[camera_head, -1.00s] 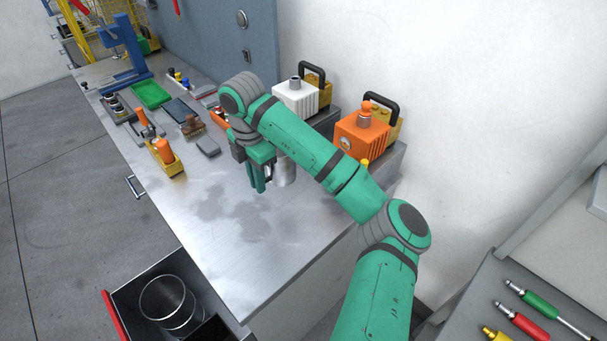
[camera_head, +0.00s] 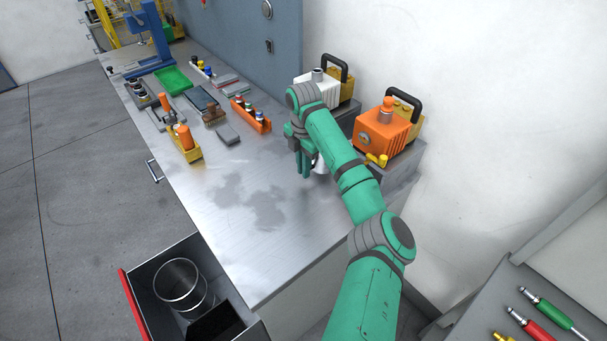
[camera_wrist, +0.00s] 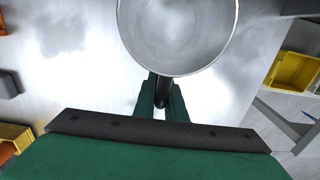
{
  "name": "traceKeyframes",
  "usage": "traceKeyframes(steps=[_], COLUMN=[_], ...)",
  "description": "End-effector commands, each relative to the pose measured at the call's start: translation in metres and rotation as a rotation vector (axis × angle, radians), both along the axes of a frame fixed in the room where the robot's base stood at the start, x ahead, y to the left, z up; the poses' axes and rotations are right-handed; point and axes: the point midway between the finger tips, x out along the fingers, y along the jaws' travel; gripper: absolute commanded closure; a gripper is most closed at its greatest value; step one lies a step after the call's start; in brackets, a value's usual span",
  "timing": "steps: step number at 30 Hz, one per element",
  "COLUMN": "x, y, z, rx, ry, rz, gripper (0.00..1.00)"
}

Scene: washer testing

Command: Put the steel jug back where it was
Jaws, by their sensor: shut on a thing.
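The steel jug (camera_head: 318,165) is at the bench's back side, in front of the white and orange machines. My arm hides most of it in the head view. In the wrist view its round open rim (camera_wrist: 178,35) is seen from above, and the inside looks empty. My gripper (camera_head: 304,166) is just left of the jug. In the wrist view my gripper (camera_wrist: 161,95) is shut on the jug's dark handle. The jug looks upright. I cannot tell whether its base touches the bench (camera_head: 250,245).
The white machine (camera_head: 318,90) and orange machine (camera_head: 383,130) stand behind on a raised ledge. An orange rack of bottles (camera_head: 251,117) lies farther left. An open drawer (camera_head: 137,305) holding a round clear container (camera_head: 181,287) juts out at the front. The stained bench middle is clear.

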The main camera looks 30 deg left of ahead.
Motion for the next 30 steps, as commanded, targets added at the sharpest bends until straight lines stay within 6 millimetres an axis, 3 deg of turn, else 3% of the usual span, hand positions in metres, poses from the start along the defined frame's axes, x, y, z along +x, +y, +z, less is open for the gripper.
traceKeyframes(steps=[6,18,19,21,30], x=[-0.001,0.0,-0.001,-0.001,-0.001], y=[0.0,0.0,0.0,0.0,0.0], z=[-0.028,-0.033,-0.033,-0.033,-0.031], rx=[0.0,0.0,0.0,0.0,0.0], ry=[0.001,-0.001,0.0,0.0,0.0], rz=[-0.001,-0.001,-0.001,-0.001,0.0], gripper=[1.0,1.0,0.82,0.71,0.71])
